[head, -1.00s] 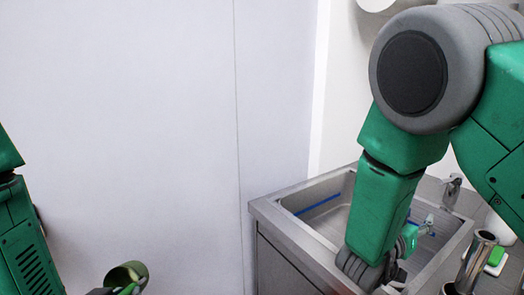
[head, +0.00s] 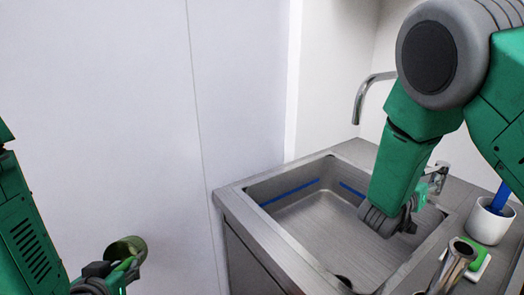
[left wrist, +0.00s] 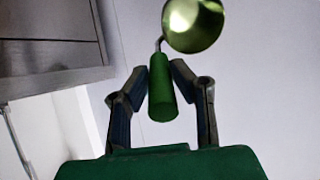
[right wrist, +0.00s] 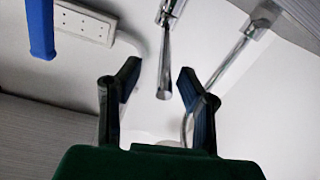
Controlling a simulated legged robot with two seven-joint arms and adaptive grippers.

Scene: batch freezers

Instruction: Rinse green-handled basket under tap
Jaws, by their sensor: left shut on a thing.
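The green-handled basket (head: 125,248) is at the lower left of the head view, apart from the sink. In the left wrist view its round, metallic bowl (left wrist: 194,24) joins a green handle (left wrist: 162,90). My left gripper (left wrist: 161,75) is shut on that handle; in the head view it (head: 128,265) is partly cut off. The tap's curved spout (head: 362,98) rises behind the sink (head: 320,222), with the tap body (head: 440,178) at its back right. My right gripper (head: 430,190) is near the tap body. In the right wrist view it (right wrist: 158,68) is open, with a metal tap rod (right wrist: 164,75) between its fingers.
A white cup (head: 490,222) with a blue-handled tool (head: 501,197) stands right of the sink. A green and white item (head: 473,258) and a metal cylinder (head: 455,262) are nearer. A white wall panel (head: 100,110) fills the left. The basin looks empty.

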